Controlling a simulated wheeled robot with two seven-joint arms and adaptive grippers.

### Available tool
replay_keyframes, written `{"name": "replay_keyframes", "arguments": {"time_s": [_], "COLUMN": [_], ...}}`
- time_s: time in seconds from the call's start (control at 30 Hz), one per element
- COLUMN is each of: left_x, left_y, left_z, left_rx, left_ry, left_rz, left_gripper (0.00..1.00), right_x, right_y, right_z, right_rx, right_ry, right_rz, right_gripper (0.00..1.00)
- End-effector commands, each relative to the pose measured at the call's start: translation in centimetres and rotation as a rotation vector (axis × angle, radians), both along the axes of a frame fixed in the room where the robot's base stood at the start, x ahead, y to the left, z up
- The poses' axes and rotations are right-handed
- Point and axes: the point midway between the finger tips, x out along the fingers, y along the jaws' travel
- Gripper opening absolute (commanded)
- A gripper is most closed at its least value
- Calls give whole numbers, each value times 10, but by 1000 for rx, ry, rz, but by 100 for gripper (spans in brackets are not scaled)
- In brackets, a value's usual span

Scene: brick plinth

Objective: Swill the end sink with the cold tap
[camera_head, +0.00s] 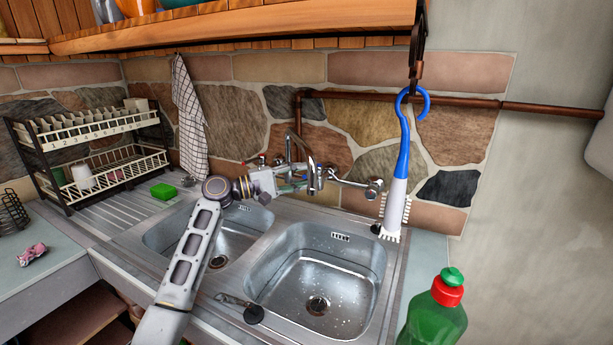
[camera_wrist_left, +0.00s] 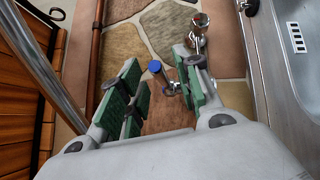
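The end sink is the right steel basin (camera_head: 358,255), with wet drops on its floor around a drain. A curved steel spout (camera_head: 317,172) stands at the wall behind the two basins. My left gripper (camera_head: 292,181) is at the wall taps, partly hidden by the spout. In the left wrist view its green-padded fingers (camera_wrist_left: 160,92) are open and apart. The blue-capped cold tap (camera_wrist_left: 154,67) shows in the gap, near the fingertips; contact is unclear. My right gripper is out of view. No water stream is visible.
The left basin (camera_head: 165,238) lies partly under my left arm. A blue-handled brush (camera_head: 401,165) hangs in front of the wall at right. A green bottle (camera_head: 432,322) stands at the front right. A dish rack (camera_head: 95,180) and green sponge (camera_head: 163,191) are at left.

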Motion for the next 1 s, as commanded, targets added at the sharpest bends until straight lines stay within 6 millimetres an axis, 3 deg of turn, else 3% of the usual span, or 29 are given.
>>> {"name": "replay_keyframes", "arguments": {"time_s": [0.6,1.0], "left_x": [-33,-39], "left_y": [79,92], "left_z": [-7,-8], "left_rx": [1,0], "left_ry": [3,2], "left_rz": [0,-1], "left_gripper": [34,34], "right_x": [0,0], "right_y": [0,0], "right_z": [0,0], "right_rx": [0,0], "right_ry": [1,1], "right_rz": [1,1], "right_gripper": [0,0]}}
